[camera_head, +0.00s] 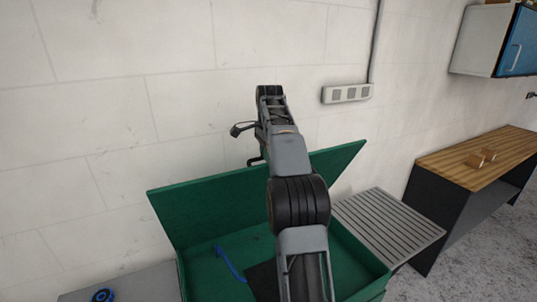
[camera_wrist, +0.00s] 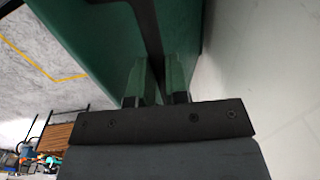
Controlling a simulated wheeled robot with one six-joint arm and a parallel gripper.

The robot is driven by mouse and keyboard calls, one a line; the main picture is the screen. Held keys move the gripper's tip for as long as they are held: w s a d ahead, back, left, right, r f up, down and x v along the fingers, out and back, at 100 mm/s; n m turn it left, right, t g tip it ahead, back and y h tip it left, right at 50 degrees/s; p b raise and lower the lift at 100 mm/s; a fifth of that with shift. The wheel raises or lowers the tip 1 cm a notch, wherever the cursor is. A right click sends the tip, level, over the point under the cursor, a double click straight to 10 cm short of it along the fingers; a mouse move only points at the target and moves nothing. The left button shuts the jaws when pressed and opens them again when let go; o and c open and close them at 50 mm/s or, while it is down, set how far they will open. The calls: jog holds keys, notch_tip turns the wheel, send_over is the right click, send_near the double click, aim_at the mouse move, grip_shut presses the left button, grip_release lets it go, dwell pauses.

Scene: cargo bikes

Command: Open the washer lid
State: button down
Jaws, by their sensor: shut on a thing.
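The washer is a green open-topped box (camera_head: 358,262) with its green lid (camera_head: 200,209) tilted up at the back, near the wall. The inside of the box is partly visible in the head view. My arm reaches over the box and covers the middle of the lid, hiding my fingertips there. In the wrist view my gripper (camera_wrist: 158,84) is shut on a dark part of the lid, a bar or handle (camera_wrist: 148,28) running along the green surface (camera_wrist: 90,28). Its exact shape where the fingers meet it is hard to make out.
A blue hose-like piece (camera_head: 230,264) lies inside the box. A grey slatted surface (camera_head: 388,225) adjoins it on the right. A wood-topped bench (camera_head: 450,160) stands further right. A white wall with a socket strip (camera_head: 347,93) is close behind the lid.

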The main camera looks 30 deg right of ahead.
jog(key=shift+w+f, duration=0.1)
jog(key=shift+f, duration=0.4)
jog(key=c, duration=1.5)
grip_release()
jog(key=shift+w, duration=0.15)
jog(key=shift+o, duration=1)
jog(key=shift+w+f, duration=0.1)
jog(key=shift+w, duration=0.15)
jog(key=shift+o, duration=0.8)
jog(key=shift+d, duration=0.1)
jog(key=shift+s+r, duration=0.25)
jog(key=shift+s, duration=0.05)
jog(key=shift+w, duration=0.1)
